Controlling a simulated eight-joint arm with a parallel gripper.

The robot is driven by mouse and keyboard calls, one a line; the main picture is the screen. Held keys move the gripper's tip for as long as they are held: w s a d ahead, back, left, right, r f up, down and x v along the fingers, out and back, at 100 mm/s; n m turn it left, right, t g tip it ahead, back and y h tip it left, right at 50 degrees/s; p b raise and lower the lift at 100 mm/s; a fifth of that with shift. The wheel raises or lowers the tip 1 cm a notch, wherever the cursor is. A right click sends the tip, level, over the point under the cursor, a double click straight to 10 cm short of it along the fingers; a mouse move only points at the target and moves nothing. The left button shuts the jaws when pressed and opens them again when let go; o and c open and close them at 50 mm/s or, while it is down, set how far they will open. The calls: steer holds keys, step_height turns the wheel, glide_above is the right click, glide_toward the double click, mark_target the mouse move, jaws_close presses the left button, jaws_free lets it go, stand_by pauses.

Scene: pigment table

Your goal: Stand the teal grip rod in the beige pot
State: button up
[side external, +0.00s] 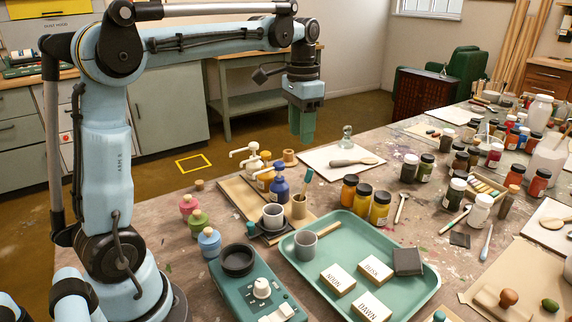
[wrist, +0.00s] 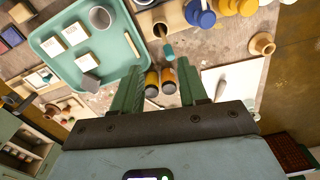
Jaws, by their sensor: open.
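The teal grip rod (side external: 308,176) leans in a beige pot (side external: 299,207), its teal grip up and its thin stem going down into the mouth. In the wrist view the rod's teal grip (wrist: 169,50) shows with its stem inside the pot (wrist: 153,33). How deep the stem sits is hidden. My gripper (side external: 302,139) hangs high above the table, fingers down, apart from the rod. In the wrist view my gripper (wrist: 162,64) is open and empty, with the rod's grip seen between and beyond the fingertips.
Pump bottles (side external: 279,184) stand close behind the pot. Yellow jars (side external: 363,197) stand to its right. A green tray (side external: 416,296) with labelled blocks and a grey cup (side external: 305,245) lies in front. A white board (side external: 328,160) with a wooden spoon lies behind.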

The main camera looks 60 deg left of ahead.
steer(key=s+d+f+n+t, duration=0.1)
steer(key=s+d+f+t, duration=0.6)
steer(key=s+d, duration=0.4)
steer(key=shift+s+f+n, duration=0.25)
steer(key=shift+f+n, duration=0.15)
steer(key=shift+f, duration=0.3)
stand_by(0.6)
